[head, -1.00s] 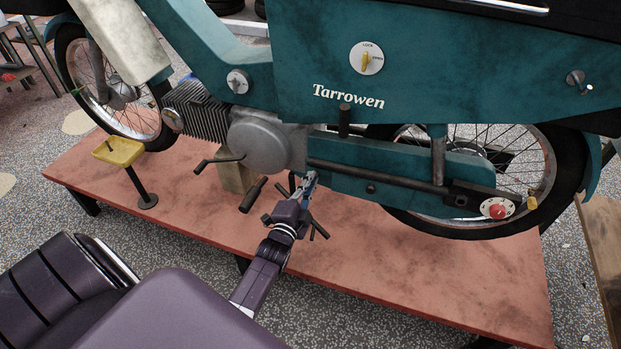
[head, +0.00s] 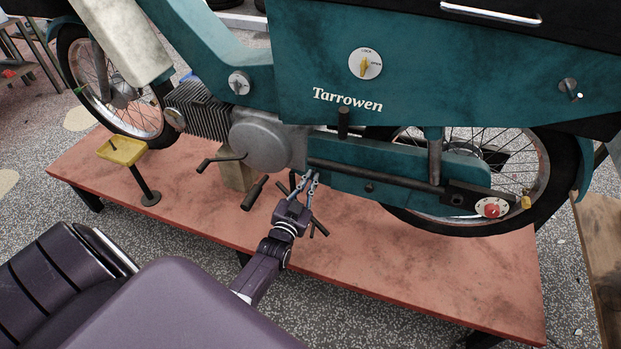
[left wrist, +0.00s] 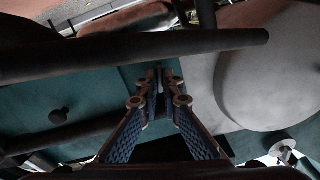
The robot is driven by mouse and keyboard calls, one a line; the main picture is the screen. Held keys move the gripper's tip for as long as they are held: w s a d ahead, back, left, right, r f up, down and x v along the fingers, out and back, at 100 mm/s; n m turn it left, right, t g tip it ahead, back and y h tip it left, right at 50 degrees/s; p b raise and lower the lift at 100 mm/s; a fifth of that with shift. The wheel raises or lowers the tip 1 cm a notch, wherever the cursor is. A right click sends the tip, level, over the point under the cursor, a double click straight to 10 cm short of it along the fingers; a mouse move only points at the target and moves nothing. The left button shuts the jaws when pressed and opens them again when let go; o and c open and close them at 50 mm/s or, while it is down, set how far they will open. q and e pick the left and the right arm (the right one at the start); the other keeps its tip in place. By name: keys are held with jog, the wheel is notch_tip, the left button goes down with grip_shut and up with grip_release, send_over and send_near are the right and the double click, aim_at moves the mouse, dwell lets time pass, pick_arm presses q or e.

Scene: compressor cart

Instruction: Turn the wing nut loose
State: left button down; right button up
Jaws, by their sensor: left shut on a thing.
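My left gripper (head: 309,178) reaches up to the lower side of the teal moped (head: 420,70), just right of the round grey engine cover (head: 262,146). In the left wrist view its two fingers (left wrist: 161,78) come together at the teal frame beside the engine casing (left wrist: 275,65). The fingers are shut on a small part there, taken to be the wing nut. That part is mostly hidden between the fingertips, so its shape and how far it is turned cannot be told. My right gripper is not in view.
A dark bar (left wrist: 140,53) crosses close to the fingers. Pedal levers (head: 253,194) stick out near the gripper. A yellow-topped stand (head: 122,151) stands left on the red platform (head: 400,270). A yellow latch (head: 365,64) and a red knob (head: 492,210) are farther right.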

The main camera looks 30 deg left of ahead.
pick_arm(q)
jog(key=shift+f+n, duration=0.1)
jog(key=shift+n, duration=1)
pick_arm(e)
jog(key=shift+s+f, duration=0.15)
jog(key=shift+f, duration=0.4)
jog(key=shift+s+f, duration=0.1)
pick_arm(q)
jog(key=c, duration=2.1)
grip_release()
jog(key=v, duration=1.2)
